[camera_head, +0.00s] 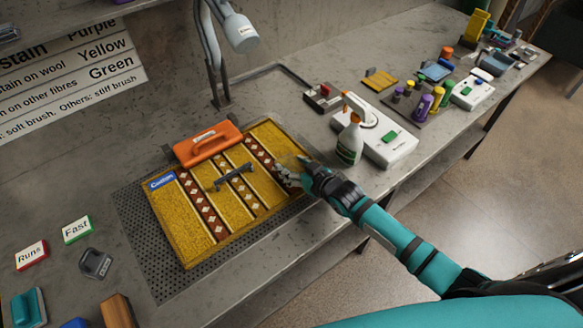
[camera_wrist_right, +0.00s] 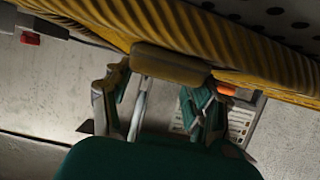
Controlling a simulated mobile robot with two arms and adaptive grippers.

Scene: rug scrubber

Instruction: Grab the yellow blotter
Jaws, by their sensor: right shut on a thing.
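The yellow blotter shows in the right wrist view as a dull yellow rounded block (camera_wrist_right: 170,64), between the fingertips of my right gripper (camera_wrist_right: 160,95). My right gripper is shut on it. In the head view my right gripper (camera_head: 290,172) is at the right side of the yellow patterned rug (camera_head: 170,213), low over it. I cannot tell whether the blotter touches the rug. My left gripper is not in view.
An orange handled tool (camera_head: 208,145) and a dark handle (camera_head: 235,178) lie on the rug. A spray bottle (camera_head: 350,140) and white device (camera_head: 388,138) stand close to the right. A lamp (camera_head: 240,30) hangs behind. The perforated plate (camera_head: 140,240) is bare at left.

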